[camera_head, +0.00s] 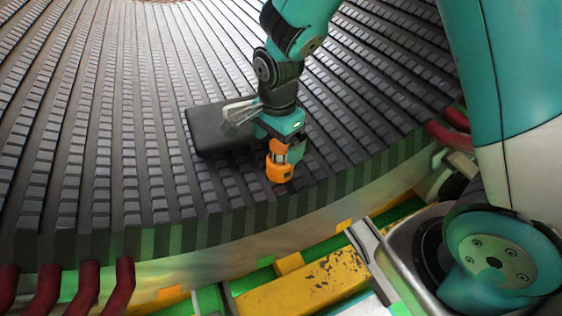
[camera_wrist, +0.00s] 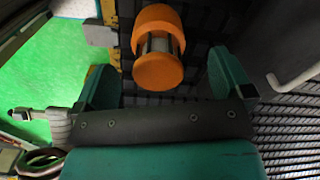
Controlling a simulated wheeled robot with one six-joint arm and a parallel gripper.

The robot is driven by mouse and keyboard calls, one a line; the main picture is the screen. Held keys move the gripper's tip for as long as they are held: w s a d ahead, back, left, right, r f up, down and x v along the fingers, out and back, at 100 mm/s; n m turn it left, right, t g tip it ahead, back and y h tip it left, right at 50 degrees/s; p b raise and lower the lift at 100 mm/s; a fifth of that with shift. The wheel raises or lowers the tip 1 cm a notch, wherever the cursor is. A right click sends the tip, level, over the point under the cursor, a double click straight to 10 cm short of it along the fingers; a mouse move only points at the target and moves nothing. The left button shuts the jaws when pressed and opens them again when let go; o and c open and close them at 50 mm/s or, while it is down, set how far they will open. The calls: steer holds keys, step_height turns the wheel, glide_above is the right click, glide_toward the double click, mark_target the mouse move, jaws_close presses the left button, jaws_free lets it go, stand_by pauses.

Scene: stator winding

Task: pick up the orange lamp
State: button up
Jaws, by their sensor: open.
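The orange lamp (camera_head: 279,166) stands on the dark ribbed stator surface near its front edge, with orange ends and a lighter metallic middle. In the wrist view the lamp (camera_wrist: 158,70) shows at the top centre, ahead of the gap between my fingers. My gripper (camera_wrist: 170,78) is open, with one teal finger on each side of that gap. In the head view my gripper is right at the lamp and hides part of it. Whether either finger touches the lamp I cannot tell.
A dark flat box (camera_head: 215,127) lies on the stator just left of my gripper. A pale bent rod (camera_wrist: 292,80) shows at right in the wrist view. Dark red cables (camera_head: 88,287) run along the stator's front edge. A yellow beam (camera_head: 300,287) lies below it.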

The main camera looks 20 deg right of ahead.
mark_target(279, 156)
step_height(279, 156, down, 5)
steer(key=shift+s+r+b, duration=0.1)
steer(key=shift+r+b, duration=0.1)
steer(key=shift+b, duration=0.2)
steer(key=shift+c, duration=0.5)
steer(key=c, duration=1)
steer(key=shift+r, duration=0.1)
